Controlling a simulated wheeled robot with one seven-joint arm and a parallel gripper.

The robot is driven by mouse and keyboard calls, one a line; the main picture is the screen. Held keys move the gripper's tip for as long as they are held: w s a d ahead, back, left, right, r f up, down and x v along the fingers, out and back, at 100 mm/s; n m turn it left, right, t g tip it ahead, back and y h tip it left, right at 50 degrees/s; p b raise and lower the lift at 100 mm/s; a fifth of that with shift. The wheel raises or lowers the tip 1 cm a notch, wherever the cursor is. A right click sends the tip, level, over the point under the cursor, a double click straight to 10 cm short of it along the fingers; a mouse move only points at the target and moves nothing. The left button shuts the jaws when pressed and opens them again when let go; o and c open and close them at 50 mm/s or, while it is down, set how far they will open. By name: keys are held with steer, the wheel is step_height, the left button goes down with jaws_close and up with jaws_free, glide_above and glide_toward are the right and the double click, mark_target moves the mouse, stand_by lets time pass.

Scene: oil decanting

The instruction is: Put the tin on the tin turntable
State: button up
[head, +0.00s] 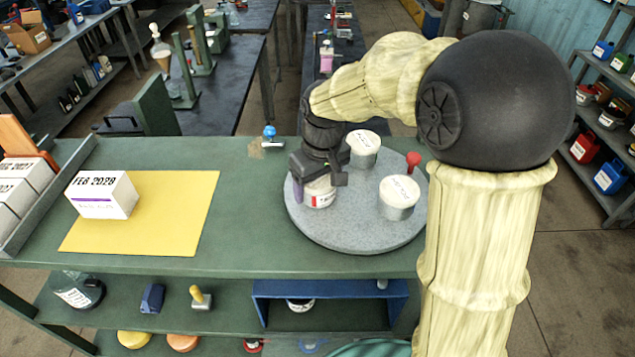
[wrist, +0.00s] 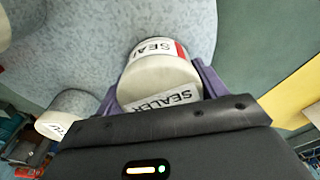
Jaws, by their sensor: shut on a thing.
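The tin (head: 319,194) is white with a red mark, and its label reads SEALER in the wrist view (wrist: 155,78). My gripper (head: 317,178) points down and is shut on it, with purple fingers on both sides of the tin. The tin turntable (head: 345,232) is a round grey speckled disc on the green bench. The held tin is over its left part, upright or nearly so; I cannot tell whether its base touches the disc. Two other pale-lidded tins stand on the turntable, one at the back (head: 363,150) and one at the right (head: 399,198).
A red knob (head: 413,160) stands at the turntable's back right edge and a blue knob (head: 269,133) on the bench behind. A yellow mat (head: 180,210) with a white dated box (head: 103,195) lies left. The green bench between mat and turntable is clear.

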mark_target(323, 182)
steer(key=shift+f, duration=0.3)
steer(key=o, duration=1.4)
steer(key=shift+r, duration=0.15)
steer(key=r+b, duration=0.1)
steer(key=r, duration=0.4)
steer(key=s+r+b, duration=0.1)
steer(key=r, duration=0.5)
steer(key=d+r+b, duration=0.1)
steer(key=r, duration=0.5)
steer(key=shift+s, duration=0.35)
